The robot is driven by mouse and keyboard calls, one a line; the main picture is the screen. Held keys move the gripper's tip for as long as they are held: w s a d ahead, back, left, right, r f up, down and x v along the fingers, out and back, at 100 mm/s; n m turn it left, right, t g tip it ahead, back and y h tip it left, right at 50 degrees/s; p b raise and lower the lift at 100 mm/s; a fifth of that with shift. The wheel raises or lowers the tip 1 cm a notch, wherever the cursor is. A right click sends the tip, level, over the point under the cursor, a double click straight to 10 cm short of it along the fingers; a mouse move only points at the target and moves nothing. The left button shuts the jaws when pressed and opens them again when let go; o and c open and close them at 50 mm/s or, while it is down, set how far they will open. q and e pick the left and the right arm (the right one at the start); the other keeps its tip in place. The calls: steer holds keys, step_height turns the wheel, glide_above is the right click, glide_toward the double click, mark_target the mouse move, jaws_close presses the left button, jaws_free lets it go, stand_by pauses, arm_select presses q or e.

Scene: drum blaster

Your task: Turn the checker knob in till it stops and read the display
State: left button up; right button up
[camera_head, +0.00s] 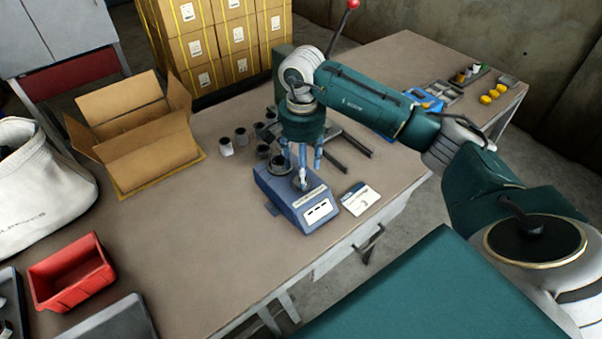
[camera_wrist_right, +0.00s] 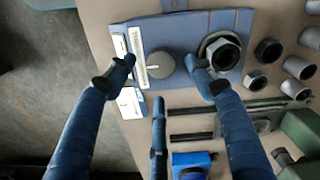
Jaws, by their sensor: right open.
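The checker is a blue-grey box (camera_head: 272,190) near the front edge of the bench. Its round grey knob (camera_wrist_right: 161,65) is on top and shows clearly in the wrist view. In the head view the knob (camera_head: 303,184) is partly behind my fingers. A white display panel (camera_head: 318,211) on the sloped front bears short dark marks, too small to read surely. My right gripper (camera_head: 303,160) is open, pointing down over the knob. In the wrist view its blue fingers (camera_wrist_right: 160,82) stand spread around the knob, with no clear contact visible. My left gripper is out of view.
An open carton (camera_head: 150,150) and red bin (camera_head: 72,272) are left; bench between is clear.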

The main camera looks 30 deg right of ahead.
step_height(320, 180, down, 4)
steer(key=shift+f+p, duration=0.1)
steer(key=shift+p, duration=0.2)
steer(key=shift+w, duration=0.1)
steer(key=shift+c, duration=1)
steer(key=c, duration=0.9)
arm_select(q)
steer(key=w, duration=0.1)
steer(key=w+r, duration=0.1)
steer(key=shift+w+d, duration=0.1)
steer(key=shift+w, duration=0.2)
arm_select(e)
steer(key=shift+c, duration=0.2)
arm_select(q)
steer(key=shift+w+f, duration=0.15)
